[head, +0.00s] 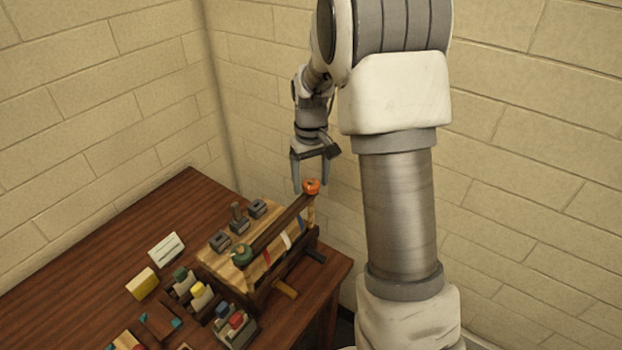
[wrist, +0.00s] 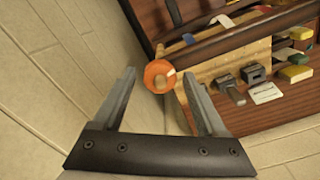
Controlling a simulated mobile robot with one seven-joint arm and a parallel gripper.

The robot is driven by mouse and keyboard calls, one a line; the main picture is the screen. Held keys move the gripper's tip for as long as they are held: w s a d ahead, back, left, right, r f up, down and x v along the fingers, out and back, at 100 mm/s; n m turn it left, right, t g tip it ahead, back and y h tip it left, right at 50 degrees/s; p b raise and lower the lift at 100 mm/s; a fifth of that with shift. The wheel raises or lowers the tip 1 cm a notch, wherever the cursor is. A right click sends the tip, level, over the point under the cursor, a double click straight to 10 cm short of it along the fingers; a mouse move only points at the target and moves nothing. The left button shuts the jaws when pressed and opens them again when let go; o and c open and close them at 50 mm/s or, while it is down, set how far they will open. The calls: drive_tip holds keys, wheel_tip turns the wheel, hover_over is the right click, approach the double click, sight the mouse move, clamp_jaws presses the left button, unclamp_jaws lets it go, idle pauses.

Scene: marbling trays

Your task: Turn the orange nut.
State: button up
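The orange nut (head: 311,186) sits on top of a light wooden post at the far right end of a wooden bar on the rack. In the wrist view the orange nut (wrist: 159,75) shows as a ring around the post's end, beyond the fingertips and roughly between them. My gripper (head: 309,188) is just above and beside the nut in the head view. Whether a finger touches the nut cannot be told.
A green nut (head: 242,254) sits at the bar's near end. The wooden rack (head: 262,262) carries grey blocks (head: 220,241) and coloured strips. Bottles in holders (head: 198,291), a yellow block (head: 142,284) and a white card (head: 166,248) lie on the table (head: 75,268). Brick walls stand close behind.

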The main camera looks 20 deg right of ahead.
clamp_jaws()
drive_tip(key=shift+m, duration=0.4)
drive_tip(key=m, duration=0.2)
drive_tip(key=shift+m+b, duration=0.3)
drive_tip(key=shift+b, duration=0.05)
drive_tip(key=shift+m, duration=1.7)
drive_tip(key=shift+o, duration=1)
unclamp_jaws()
